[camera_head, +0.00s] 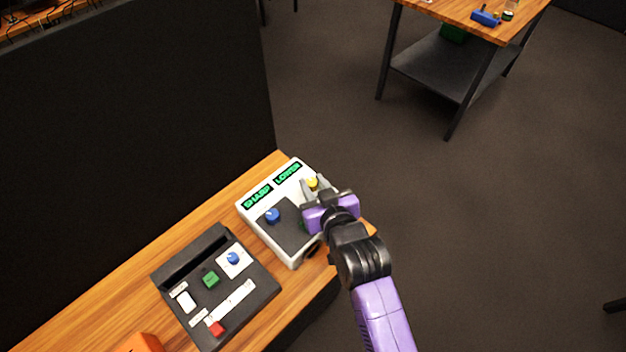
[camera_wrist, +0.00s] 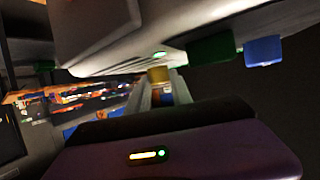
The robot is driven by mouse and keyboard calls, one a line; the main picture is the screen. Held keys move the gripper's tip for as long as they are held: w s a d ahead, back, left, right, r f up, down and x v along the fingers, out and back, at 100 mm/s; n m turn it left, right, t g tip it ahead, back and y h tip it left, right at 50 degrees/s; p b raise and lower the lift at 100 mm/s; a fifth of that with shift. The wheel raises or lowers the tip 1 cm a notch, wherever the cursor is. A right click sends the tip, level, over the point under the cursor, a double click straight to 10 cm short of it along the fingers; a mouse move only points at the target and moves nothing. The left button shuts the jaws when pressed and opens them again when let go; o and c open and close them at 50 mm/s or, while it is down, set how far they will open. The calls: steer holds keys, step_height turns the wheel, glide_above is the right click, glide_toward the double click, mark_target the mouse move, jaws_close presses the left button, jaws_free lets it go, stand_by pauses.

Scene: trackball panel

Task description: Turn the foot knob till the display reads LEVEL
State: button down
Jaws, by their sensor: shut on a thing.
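A white panel box (camera_head: 246,212) stands on the wooden bench. Its two green-lit displays read SHARP (camera_head: 257,197) and LOWER (camera_head: 288,173). A yellow knob (camera_head: 313,182) sits below the LOWER display. My gripper (camera_head: 314,187) is shut on it, with a finger on either side. In the wrist view the yellow knob (camera_wrist: 158,74) shows between the fingers. A blue knob (camera_head: 272,215) stands on the dark plate of the box. A green part (camera_head: 302,225) is mostly hidden by my gripper. No label shows which knob is the foot knob.
A dark control panel (camera_head: 262,299) with a blue knob, a green button and a red slider lies to the left of the box. An orange object (camera_head: 139,343) is at the bottom edge. A black partition (camera_head: 130,130) stands behind. Another table (camera_head: 460,12) is far off.

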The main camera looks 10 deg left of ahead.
steer(key=shift+w+d+f+n+g+y+b, duration=0.15)
steer(key=shift+n+g+y+b, duration=0.15)
steer(key=shift+b, duration=0.25)
steer(key=shift+s+f+n+g+y+b, duration=0.1)
steer(key=shift+n+g+y+b, duration=0.05)
steer(key=shift+n+y+b, duration=0.4)
steer(key=shift+w+d+f+n+g+y+b, duration=0.15)
steer(key=shift+n+g+y+b, duration=0.1)
steer(key=shift+b, duration=0.35)
steer(key=shift+s+a+r+n+g+y+b, duration=0.15)
steer(key=shift+r+n+g+y+b, duration=0.15)
steer(key=shift+n+g+y+b, duration=0.15)
steer(key=c, duration=1.1)
jaws_free()
steer(key=shift+c, duration=0.2)
steer(key=shift+r, duration=0.1)
steer(key=shift+b+v, duration=0.4)
steer(key=shift+v, duration=3.5)
